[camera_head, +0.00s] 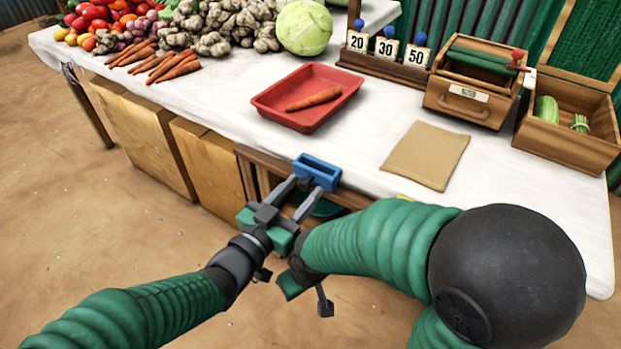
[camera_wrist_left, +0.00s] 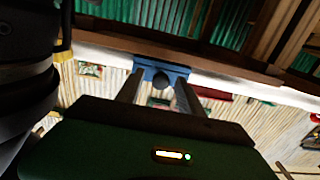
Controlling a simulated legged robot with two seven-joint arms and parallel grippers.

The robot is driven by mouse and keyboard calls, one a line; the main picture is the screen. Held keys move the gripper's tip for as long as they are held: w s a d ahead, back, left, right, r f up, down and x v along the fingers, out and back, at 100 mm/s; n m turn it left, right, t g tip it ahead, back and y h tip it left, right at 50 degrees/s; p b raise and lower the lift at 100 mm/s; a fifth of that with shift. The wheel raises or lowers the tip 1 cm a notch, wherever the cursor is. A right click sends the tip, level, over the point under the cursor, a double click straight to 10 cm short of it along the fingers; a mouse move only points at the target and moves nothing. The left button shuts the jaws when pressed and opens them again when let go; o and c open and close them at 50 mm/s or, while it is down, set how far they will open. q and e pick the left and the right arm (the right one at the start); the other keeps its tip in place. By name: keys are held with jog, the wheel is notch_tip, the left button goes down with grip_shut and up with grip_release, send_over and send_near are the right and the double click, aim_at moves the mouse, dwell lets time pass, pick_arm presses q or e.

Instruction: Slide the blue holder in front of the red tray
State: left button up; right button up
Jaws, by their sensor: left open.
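The blue holder (camera_head: 317,171), a small open block, is at the front edge of the white-topped table, nearer me than the red tray. The red tray (camera_head: 280,107) lies farther back on the table with one carrot (camera_head: 314,99) in it. My left gripper (camera_head: 302,187) is open, its two grey fingers reaching up to the near side of the holder. In the left wrist view the holder (camera_wrist_left: 160,71) is at the fingertips; I cannot tell whether they touch it. My right gripper (camera_head: 308,290) is below the table edge, partly hidden by its own arm; its jaws are unclear.
A brown mat (camera_head: 426,155) lies right of the tray. Carrots (camera_head: 172,68), roots and a cabbage (camera_head: 304,27) fill the back left. The cloth between holder and tray is clear.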

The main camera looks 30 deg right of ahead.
pick_arm(q)
jog(key=shift+a+r, duration=0.2)
jog(key=shift+a, duration=0.25)
jog(key=shift+c, duration=0.5)
jog(key=shift+a, duration=0.1)
jog(key=shift+c, duration=1.2)
jog(key=shift+d+f, duration=0.1)
jog(key=shift+d, duration=0.25)
grip_shut()
